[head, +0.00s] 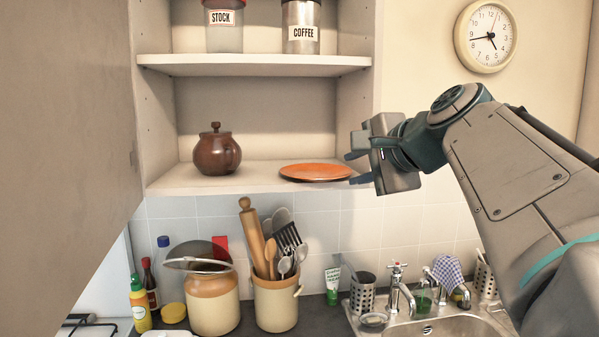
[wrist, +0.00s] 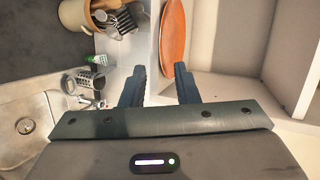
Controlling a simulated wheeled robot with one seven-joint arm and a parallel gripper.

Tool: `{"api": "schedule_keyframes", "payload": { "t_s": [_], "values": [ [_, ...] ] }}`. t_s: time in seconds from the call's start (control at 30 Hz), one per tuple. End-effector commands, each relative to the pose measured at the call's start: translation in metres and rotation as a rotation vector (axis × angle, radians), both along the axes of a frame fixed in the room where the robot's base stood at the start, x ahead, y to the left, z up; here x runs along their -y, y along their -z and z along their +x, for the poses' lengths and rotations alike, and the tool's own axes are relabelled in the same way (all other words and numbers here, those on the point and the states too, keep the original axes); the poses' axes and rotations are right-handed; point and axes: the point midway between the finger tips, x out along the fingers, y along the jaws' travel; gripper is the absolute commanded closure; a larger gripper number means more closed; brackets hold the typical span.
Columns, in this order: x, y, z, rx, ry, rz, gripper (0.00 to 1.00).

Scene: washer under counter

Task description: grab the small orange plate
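The small orange plate (head: 315,172) lies flat on the lower shelf of the open cupboard, near the shelf's front right end. It also shows in the wrist view (wrist: 173,38), ahead of the fingers. My gripper (head: 356,168) is just right of the plate in the head view, with its fingers pointing left toward it. In the wrist view my gripper (wrist: 160,80) has its two fingers apart, with nothing between them. The shelf's front edge shows beyond the gap. The plate appears apart from the fingers.
A brown lidded pot (head: 217,152) stands left of the plate on the same shelf (head: 180,182). The upper shelf (head: 255,62) holds jars. Below are a utensil crock (head: 277,303), a lidded jar (head: 213,303) and the sink taps (head: 400,290). The cupboard's right wall (head: 354,110) is close to my gripper.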

Motion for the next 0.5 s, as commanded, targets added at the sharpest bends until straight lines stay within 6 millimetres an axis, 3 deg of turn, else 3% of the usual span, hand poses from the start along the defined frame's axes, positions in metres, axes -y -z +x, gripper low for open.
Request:
{"api": "schedule_keyframes", "payload": {
  "t_s": [0.3,0.5],
  "values": [
    [-0.021,0.024,0.053,-0.003,-0.001,0.000,0.72],
    [-0.029,0.034,0.074,-0.002,-0.001,0.000,0.72]
  ]
}}
